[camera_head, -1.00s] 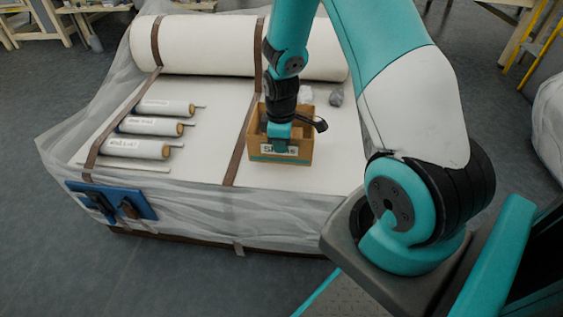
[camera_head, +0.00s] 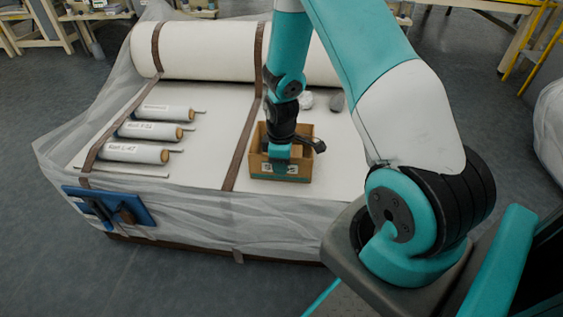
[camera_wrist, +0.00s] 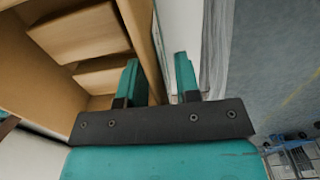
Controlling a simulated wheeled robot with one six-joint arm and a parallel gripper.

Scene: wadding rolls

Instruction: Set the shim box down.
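The shim box (camera_head: 303,168) is an open tan box with a partly covered white label on its front. It appears to stand upright on the white top of the wrapped bale, right of a brown strap. My gripper (camera_head: 279,165) is at its near wall. In the wrist view my gripper (camera_wrist: 158,80) has its two teal fingers apart, one inside the box and one outside. The wall of the shim box (camera_wrist: 143,42) runs between them, with a gap showing beside the outer finger. Wooden pieces (camera_wrist: 80,35) lie inside the box.
Several labelled rolls (camera_head: 150,152) lie on the left of the bale top (camera_head: 205,155). A large white roll (camera_head: 205,50) lies along the back. Two small lumps, one white (camera_head: 306,101) and one grey (camera_head: 337,102), lie behind the box. A blue panel (camera_head: 110,206) hangs at the front left.

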